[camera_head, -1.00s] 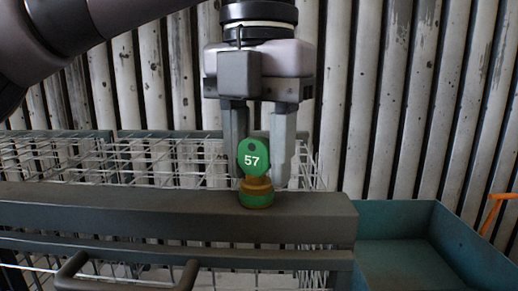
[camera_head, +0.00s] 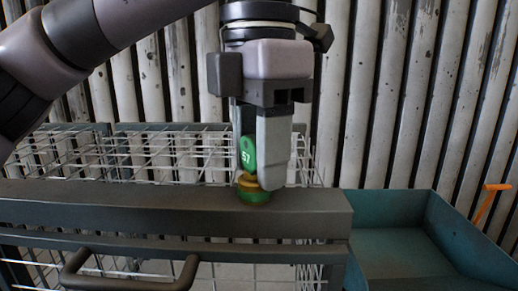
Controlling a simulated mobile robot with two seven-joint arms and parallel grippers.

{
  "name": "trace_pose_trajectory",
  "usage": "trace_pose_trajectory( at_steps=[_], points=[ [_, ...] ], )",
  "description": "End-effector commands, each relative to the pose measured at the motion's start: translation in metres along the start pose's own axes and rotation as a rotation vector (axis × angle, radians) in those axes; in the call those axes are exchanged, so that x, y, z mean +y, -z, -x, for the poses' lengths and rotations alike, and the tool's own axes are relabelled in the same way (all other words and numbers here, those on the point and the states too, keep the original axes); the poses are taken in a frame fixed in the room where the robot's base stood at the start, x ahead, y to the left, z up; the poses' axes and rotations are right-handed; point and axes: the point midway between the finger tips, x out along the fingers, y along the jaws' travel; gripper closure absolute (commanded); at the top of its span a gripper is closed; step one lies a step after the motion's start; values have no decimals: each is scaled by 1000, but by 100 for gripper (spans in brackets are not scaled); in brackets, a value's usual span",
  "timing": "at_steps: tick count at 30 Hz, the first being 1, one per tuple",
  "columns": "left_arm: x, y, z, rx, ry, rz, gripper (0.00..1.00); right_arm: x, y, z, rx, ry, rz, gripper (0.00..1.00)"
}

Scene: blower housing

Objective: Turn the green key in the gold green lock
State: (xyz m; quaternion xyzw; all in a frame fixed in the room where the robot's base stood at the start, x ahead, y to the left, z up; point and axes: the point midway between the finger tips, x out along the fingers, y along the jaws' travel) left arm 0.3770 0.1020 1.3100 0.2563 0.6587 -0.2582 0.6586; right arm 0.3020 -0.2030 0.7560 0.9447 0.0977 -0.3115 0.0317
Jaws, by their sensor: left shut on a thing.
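The green key (camera_head: 248,154), with a white 57 on its round head, stands upright in the gold and green lock (camera_head: 252,190). The lock sits on top of the grey beam (camera_head: 150,205). The key's head is turned partly away, so it looks narrow. My left gripper (camera_head: 256,160) points down over the lock and is shut on the key. One finger is in front at the right and covers part of the key and lock; the other is mostly hidden behind the key. My right gripper is not in view.
A wire mesh cage (camera_head: 160,150) lies behind the beam. A dark handle (camera_head: 130,280) sticks out in front below it. At the right is a teal tray (camera_head: 400,250) with an orange handle-like piece (camera_head: 490,200) beyond it. A ribbed wall (camera_head: 400,100) stands behind.

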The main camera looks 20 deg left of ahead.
Motion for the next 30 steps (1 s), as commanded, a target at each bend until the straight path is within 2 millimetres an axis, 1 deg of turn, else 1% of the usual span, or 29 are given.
trace_pose_trajectory(
  at_steps=[3,6,17,25,30],
  points=[
    [-1,0,0,2,1,-139,90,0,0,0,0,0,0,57],
    [-2,0,0,0,2,-211,90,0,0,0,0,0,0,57],
    [-2,0,0,-1,1,-251,90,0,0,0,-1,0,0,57],
    [-4,0,0,0,1,-491,90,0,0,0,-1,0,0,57],
    [-4,0,0,0,1,-549,90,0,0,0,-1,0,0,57]
  ],
)
